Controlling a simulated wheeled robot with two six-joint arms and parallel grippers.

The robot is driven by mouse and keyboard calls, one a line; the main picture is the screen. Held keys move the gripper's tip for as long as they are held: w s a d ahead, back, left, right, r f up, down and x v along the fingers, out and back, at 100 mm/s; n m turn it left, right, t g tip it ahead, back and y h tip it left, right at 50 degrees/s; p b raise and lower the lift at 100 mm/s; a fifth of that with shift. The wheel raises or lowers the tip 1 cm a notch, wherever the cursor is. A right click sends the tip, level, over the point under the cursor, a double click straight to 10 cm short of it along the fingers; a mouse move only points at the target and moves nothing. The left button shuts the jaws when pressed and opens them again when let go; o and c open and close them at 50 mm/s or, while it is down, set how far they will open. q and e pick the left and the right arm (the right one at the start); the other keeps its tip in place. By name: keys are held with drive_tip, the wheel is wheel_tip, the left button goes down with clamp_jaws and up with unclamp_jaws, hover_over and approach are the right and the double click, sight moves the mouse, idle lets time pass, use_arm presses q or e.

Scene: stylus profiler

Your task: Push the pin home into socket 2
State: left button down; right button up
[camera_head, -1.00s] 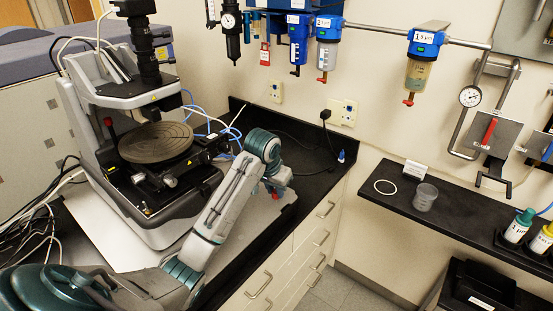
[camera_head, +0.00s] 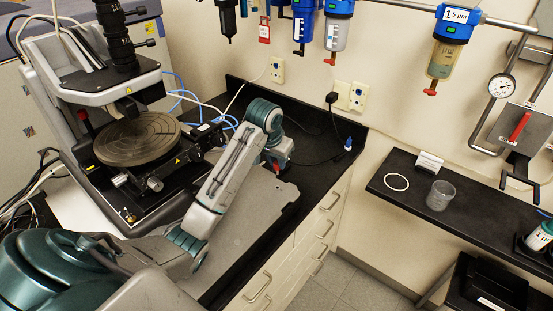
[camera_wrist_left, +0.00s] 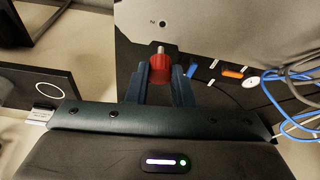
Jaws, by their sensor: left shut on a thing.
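The pin has a red head (camera_wrist_left: 161,70) and a pale metal tip in the left wrist view. My left gripper (camera_wrist_left: 165,88) is shut on the red head, with the tip pointing toward a grey metal plate (camera_wrist_left: 215,28). A small dark hole (camera_wrist_left: 162,23) is in the plate just beyond the tip, with a small mark beside it that I cannot read clearly. The tip appears apart from the hole. In the head view my left gripper (camera_head: 277,158) is above the plate's far end (camera_head: 255,205), and a bit of red shows there. My right gripper is not in view.
The profiler with its round stage (camera_head: 138,143) stands left of the arm. Blue cables (camera_wrist_left: 288,112) lie near the plate. A black shelf (camera_head: 408,195) with a clear cup (camera_head: 440,195) and a white ring (camera_head: 397,182) is on the right wall.

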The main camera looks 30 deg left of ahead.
sight(275, 169)
use_arm(q)
drive_tip(key=shift+f, duration=0.25)
drive_tip(key=shift+x, duration=1.15)
drive_tip(key=shift+s+a+f+b, duration=0.1)
drive_tip(key=shift+f+b, duration=0.1)
drive_tip(key=shift+f, duration=0.2)
drive_tip(key=shift+s+f+b, duration=0.15)
drive_tip(key=shift+f, duration=0.7)
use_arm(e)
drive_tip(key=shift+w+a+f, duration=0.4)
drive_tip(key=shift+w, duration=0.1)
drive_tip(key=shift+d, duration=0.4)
use_arm(q)
drive_tip(key=shift+f, duration=0.35)
